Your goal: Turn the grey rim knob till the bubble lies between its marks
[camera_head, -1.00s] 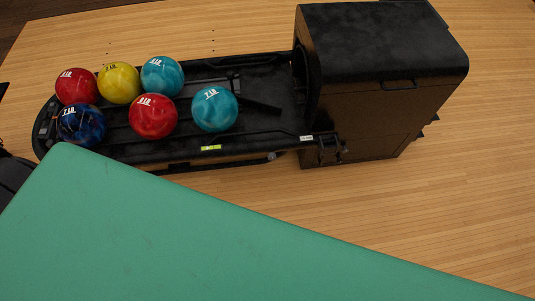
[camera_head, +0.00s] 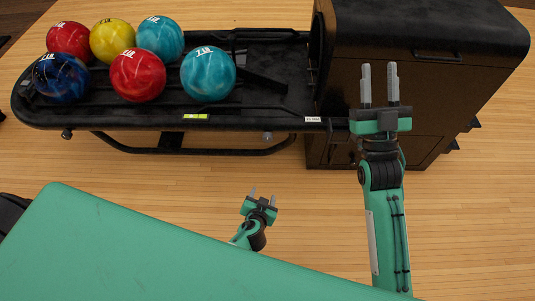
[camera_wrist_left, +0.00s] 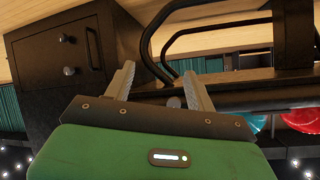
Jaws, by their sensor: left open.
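The grey rim knob (camera_head: 267,136) sits under the front rim of the black ball return. A yellow-green bubble level (camera_head: 196,116) is on the rim to its left; its bubble and marks are too small to read. My left gripper (camera_head: 262,190) is open and empty, below and in front of the knob, fingers pointing up towards it. My right gripper (camera_head: 379,72) is open and empty, in front of the black cabinet.
Several balls, including a yellow ball (camera_head: 112,41), lie on the ball return's tray (camera_head: 275,70). The black cabinet (camera_head: 410,95) stands at its right end. A curved black tube (camera_head: 200,150) hangs below the rim. Wooden floor lies in front.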

